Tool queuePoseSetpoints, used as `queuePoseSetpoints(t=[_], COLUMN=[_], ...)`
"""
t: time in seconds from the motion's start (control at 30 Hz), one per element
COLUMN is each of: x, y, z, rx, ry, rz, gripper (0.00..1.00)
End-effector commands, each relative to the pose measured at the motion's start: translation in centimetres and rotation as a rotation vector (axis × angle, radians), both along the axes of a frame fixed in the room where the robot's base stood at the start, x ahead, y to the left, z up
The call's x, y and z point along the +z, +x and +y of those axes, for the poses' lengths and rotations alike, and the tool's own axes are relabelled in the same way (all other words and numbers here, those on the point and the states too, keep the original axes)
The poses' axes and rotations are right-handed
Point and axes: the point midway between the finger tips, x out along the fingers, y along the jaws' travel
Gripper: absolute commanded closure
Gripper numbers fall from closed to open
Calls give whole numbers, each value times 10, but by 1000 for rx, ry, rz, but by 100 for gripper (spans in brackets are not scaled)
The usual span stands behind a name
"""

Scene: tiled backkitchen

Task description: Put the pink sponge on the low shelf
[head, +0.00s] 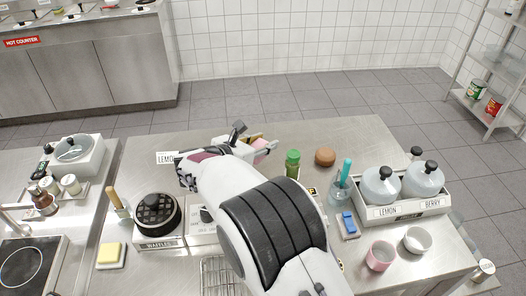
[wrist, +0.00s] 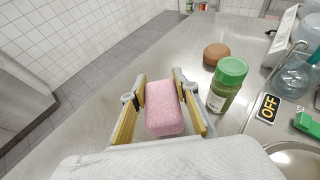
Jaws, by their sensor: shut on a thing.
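The pink sponge (wrist: 163,108) is between the yellow-padded fingers of my gripper (wrist: 160,84), which is shut on it. In the wrist view the sponge appears over the steel counter; how high it is held is hard to tell. In the head view, a small pink part of the sponge (head: 262,144) shows beyond my arm, which hides most of the gripper. A metal rack stands at the far right, across the floor; its lower shelf (head: 476,106) holds two cans, and its upper shelf (head: 507,62) looks clear.
Right of the sponge stand a green-lidded jar (wrist: 229,84) and a brown round object (wrist: 216,54). The head view shows a bottle tray (head: 430,208), a pink cup (head: 380,256) and a waffle maker (head: 158,213) on the counter. Open tiled floor (head: 330,95) separates counter and rack.

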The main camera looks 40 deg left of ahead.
Motion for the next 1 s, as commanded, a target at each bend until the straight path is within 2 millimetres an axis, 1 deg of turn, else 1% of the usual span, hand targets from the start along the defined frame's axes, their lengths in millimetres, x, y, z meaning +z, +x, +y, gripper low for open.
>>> queuePoseSetpoints(t=[0.03,0.2,0.4,1.0], x=[9,30,43,44], y=[0,0,0,0], z=[0,1,0,0], rx=[0,0,1,0], ry=[3,3,1,0], rz=[-1,-1,0,0], gripper=[81,81,81,81])
